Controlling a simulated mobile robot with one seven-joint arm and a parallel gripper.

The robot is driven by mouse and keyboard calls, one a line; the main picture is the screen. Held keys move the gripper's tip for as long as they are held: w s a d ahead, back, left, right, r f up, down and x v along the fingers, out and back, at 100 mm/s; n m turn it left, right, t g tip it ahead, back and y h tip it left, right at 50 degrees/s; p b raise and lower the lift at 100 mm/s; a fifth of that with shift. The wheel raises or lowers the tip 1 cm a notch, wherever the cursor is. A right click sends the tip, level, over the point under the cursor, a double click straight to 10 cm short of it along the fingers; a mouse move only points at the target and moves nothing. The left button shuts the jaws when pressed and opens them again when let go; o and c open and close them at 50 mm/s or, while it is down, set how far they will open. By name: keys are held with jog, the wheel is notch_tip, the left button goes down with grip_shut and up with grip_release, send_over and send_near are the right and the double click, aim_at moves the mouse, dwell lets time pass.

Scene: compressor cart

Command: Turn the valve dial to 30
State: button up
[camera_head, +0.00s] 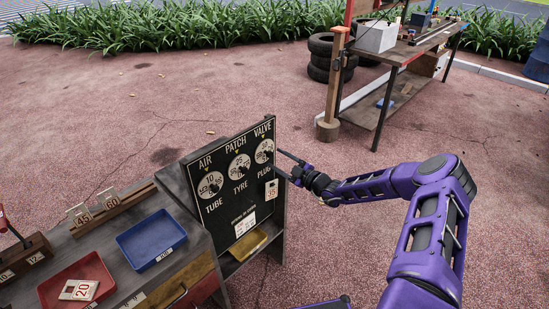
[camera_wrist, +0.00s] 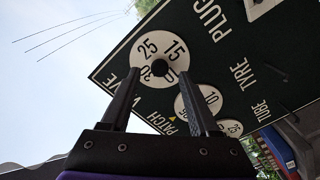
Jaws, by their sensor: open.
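The valve dial (camera_head: 264,150) is a white disc with a dark centre knob, at the top right of the black board (camera_head: 215,225), under the word VALVE. In the wrist view the dial (camera_wrist: 148,45) shows 25, 15 and a partly covered 30 near the left finger. My gripper (camera_head: 279,162) reaches in from the right, close to the board. In the wrist view its two fingers (camera_wrist: 160,74) are apart, one on each side below the dark knob (camera_wrist: 160,68). I cannot tell whether they touch the dial. The valve's pointer mark is not clear in the wrist view.
The patch dial (camera_head: 240,167) and air dial (camera_head: 211,184) sit left of the valve dial. A tag (camera_head: 271,190) reading 35 hangs at the board's right. A blue tray (camera_head: 151,238) and red tray (camera_head: 76,283) lie on the cart. Open ground surrounds the arm.

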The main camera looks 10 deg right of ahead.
jog(key=v, duration=1.5)
jog(key=shift+p, duration=0.35)
